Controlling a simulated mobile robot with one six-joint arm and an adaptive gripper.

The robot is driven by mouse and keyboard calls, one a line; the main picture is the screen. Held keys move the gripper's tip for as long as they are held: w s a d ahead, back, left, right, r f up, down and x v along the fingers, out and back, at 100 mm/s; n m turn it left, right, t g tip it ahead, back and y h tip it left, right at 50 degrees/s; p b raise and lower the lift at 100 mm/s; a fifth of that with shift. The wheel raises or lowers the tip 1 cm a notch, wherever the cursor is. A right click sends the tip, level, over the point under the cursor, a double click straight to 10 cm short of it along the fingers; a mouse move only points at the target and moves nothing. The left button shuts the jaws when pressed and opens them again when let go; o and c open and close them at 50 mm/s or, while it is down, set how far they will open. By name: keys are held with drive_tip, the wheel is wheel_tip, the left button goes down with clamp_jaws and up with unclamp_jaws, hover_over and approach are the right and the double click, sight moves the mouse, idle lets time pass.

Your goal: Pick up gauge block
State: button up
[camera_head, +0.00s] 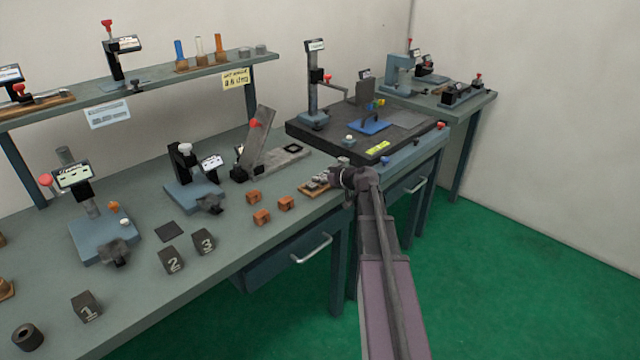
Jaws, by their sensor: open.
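My gripper (337,175) is at the front edge of the workbench, right of its middle, at the end of my arm. It is open, but its fingers are small and partly hidden by my wrist. A small wooden holder (307,189) with small pale metal pieces lies just left of and beneath the gripper. The gauge block may be one of these pieces; at this size I cannot tell which. Whether the fingers touch or surround any piece cannot be seen.
Copper-coloured blocks (286,203) lie left of the holder. Dark numbered cubes (204,241) stand further left. Measuring stands (196,180) and an angled plate (258,137) stand behind. A black surface plate (400,149) lies behind my gripper at the right.

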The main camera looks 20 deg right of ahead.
sight(322, 175)
idle(0.5)
clamp_jaws()
drive_tip(key=shift+r, duration=0.1)
wheel_tip(322, 175, up, 3)
drive_tip(key=p, duration=0.3)
drive_tip(key=shift+r, duration=0.15)
drive_tip(key=s+d+r+p, duration=0.1)
drive_tip(key=s+d+p, duration=0.1)
drive_tip(key=s, duration=1.4)
drive_tip(key=shift+d+r, duration=0.3)
drive_tip(key=shift+w, duration=0.1)
